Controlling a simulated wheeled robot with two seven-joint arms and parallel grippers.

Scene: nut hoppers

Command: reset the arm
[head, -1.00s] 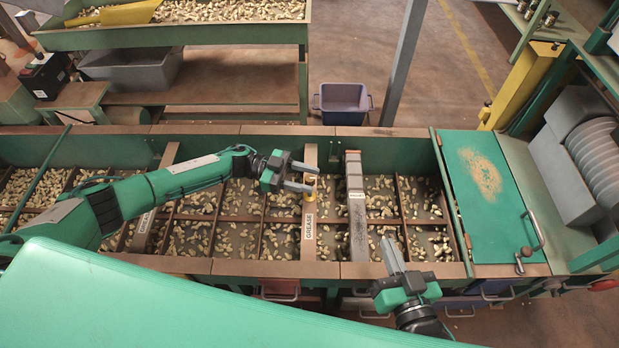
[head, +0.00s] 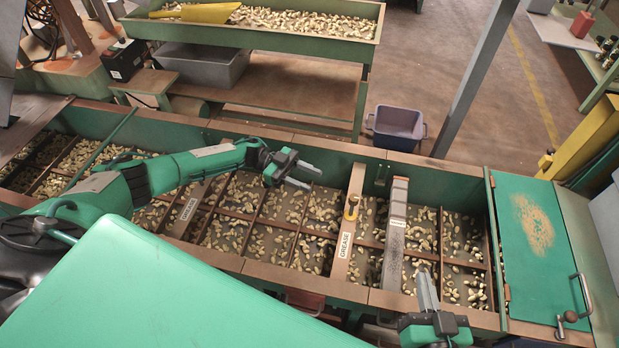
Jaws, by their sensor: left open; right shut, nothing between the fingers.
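My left gripper (head: 314,180) is open and empty above the hopper trough (head: 455,176), over compartments of nuts. Its fingers point right, towards the bar labelled GREASE (head: 343,245). The trough floor under both arms is partly hidden.
A green lid (head: 540,260) with a handle covers the trough's right end. A blue-grey bin (head: 397,127) stands on the floor behind. A grey post (head: 475,80) rises behind the trough. A second nut tray (head: 330,38) with a yellow scoop (head: 205,13) is at the back.

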